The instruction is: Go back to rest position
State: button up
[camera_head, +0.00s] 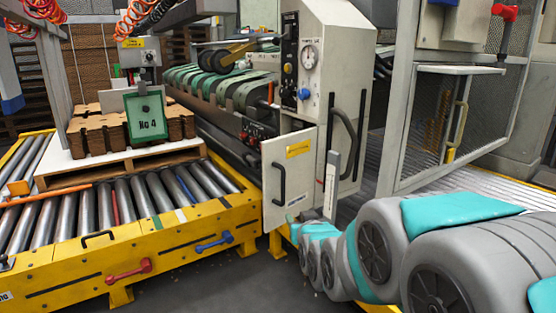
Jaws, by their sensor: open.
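My arm, grey with teal covers, comes in from the lower right and reaches toward the bottom middle. Its far joints lie low in front of the machine's side. I cannot make out my gripper or its fingers in this view. No object held by it shows.
A mesh guard (428,118) stands right. Dark floor (235,290) is clear.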

jog(key=s+d+g+p, duration=0.3)
jog(key=s+g, duration=0.2)
jog(key=s, duration=0.9)
jog(key=s+d+m+g+h+p, duration=0.1)
jog(key=s+g, duration=0.4)
jog(key=s, duration=0.9)
jog(key=s+d+g+h+p, duration=0.1)
jog(key=s+d+g+p, duration=0.3)
jog(key=s, duration=1)
jog(key=shift+s+d+f+g+p, duration=0.15)
jog(key=shift+d+f+g+p, duration=0.3)
jog(key=shift+g, duration=0.55)
jog(key=shift+r, duration=0.1)
